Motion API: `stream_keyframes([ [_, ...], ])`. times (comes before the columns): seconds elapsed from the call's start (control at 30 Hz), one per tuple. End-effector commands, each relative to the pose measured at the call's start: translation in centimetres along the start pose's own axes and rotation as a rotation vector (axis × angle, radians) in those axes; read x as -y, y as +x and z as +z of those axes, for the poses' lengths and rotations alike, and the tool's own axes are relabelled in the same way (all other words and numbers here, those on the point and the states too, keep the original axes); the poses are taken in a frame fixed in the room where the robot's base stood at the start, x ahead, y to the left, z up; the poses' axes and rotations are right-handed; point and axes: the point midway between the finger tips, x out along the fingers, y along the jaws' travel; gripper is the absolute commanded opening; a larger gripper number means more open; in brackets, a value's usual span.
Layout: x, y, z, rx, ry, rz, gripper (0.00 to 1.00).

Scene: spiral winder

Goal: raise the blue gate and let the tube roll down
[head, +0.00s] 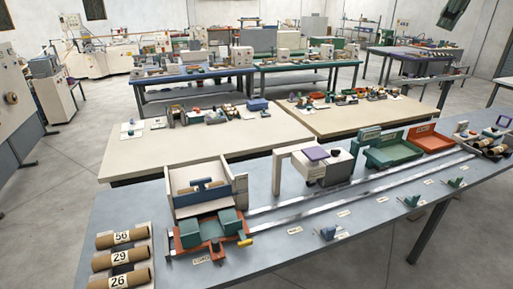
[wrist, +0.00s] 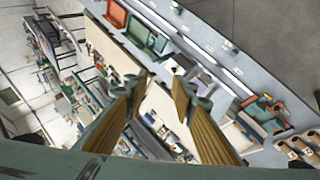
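A pale open-topped box (head: 205,207) stands at the front left of the grey bench.
An orange cart with green blocks (head: 212,233) stands before the box, at the left end of two pale rails (head: 345,192). Numbered tubes (head: 120,257) lie at the front left. A white arch-shaped station (head: 296,150), green bin (head: 392,154) and orange bin (head: 430,140) line the back.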

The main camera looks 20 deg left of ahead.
Motion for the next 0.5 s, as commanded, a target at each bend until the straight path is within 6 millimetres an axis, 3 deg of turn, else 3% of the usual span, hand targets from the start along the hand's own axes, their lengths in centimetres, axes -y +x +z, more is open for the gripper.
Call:
stream_keyframes([
  [0.1,-3.5,-0.5,-3.3,-0.019,-0.088,0.023,0.24],
  [0.3,-8.4,-0.8,-8.4,-0.044,-0.235,0.063,0.24],
  [0.5,-10.1,0.9,-12.9,-0.061,-0.343,0.060,0.24],
])
